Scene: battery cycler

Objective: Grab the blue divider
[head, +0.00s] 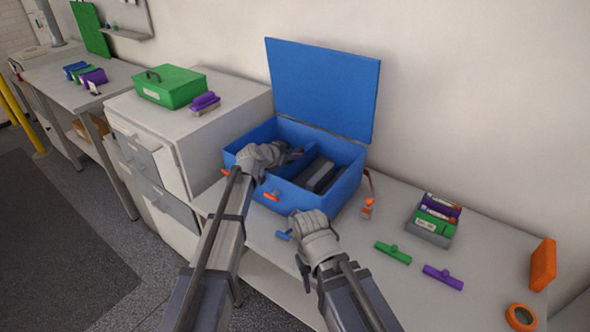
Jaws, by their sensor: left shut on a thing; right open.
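A small blue piece (284,235), which looks like the blue divider, lies on the table in front of the blue box. It is partly hidden by my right gripper (302,228), which is just to its right and open. I cannot see any contact between them. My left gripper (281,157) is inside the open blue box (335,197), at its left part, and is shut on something. The hand covers most of what it holds; a dark grey-blue part (294,155) shows beside the fingers.
Dark blocks (318,174) sit in the box's right part; its lid (322,88) stands open behind. Green (393,252) and purple (443,277) T-shaped pieces lie to the right. Behind them is a small rack (433,222); an orange roll (521,317) is near the right edge.

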